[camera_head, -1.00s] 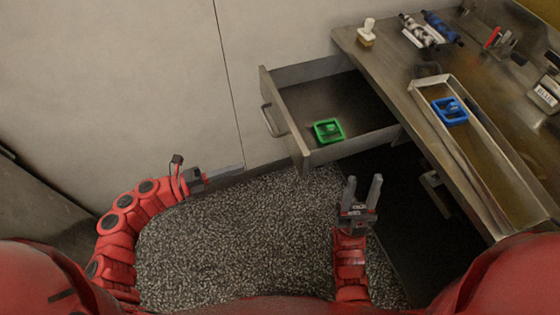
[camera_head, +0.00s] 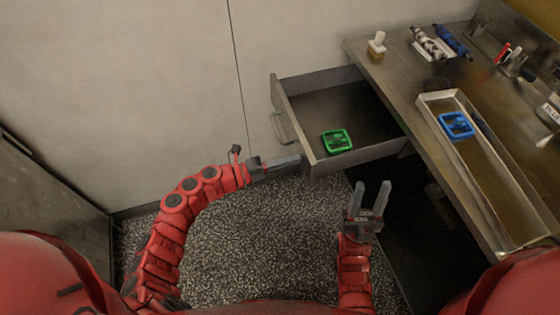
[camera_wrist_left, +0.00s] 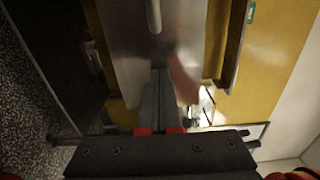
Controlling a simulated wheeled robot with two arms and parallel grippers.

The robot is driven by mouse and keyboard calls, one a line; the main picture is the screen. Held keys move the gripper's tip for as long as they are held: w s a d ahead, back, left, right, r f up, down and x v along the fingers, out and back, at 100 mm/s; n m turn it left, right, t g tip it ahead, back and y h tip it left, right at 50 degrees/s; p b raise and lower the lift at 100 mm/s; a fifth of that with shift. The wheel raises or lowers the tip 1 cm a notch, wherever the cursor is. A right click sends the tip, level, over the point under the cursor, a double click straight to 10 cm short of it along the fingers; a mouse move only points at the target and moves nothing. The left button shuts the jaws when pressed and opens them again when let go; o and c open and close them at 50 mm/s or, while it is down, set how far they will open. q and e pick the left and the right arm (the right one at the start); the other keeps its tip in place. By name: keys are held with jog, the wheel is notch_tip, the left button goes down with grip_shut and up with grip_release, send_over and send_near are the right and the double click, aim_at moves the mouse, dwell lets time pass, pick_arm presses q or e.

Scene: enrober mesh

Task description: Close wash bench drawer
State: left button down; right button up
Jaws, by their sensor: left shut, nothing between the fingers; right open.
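The grey metal drawer (camera_head: 365,153) stands pulled out from the left side of the steel bench (camera_head: 405,88). Its front panel and bar handle (camera_head: 281,127) face left. A green square item (camera_head: 337,140) lies inside it. My left gripper (camera_head: 299,160) is shut and empty, its tips at the lower near end of the drawer front. In the left wrist view, the shut fingers (camera_wrist_left: 158,75) point at a steel panel (camera_wrist_left: 122,50) with a handle (camera_wrist_left: 153,15); contact cannot be told. My right gripper (camera_head: 371,188) is open and empty, below the drawer and left of the bench.
A shallow metal tray (camera_head: 510,190) on the bench holds a blue square item (camera_head: 456,124). A white-topped stamp (camera_head: 377,43) and rollers (camera_head: 432,45) stand further back. A pale wall (camera_head: 120,80) is behind the drawer; speckled floor (camera_head: 255,230) is clear below.

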pick_arm(q)
jog(key=shift+d, duration=0.15)
jog(key=b+x, duration=0.8)
jog(key=x, duration=2)
jog(key=shift+d+f+b, duration=0.15)
jog(key=shift+d+b, duration=0.05)
jog(key=shift+b, duration=0.15)
jog(key=shift+w+d, duration=0.1)
jog(key=shift+d, duration=0.1)
jog(key=shift+r, duration=0.3)
jog(key=shift+r, duration=0.1)
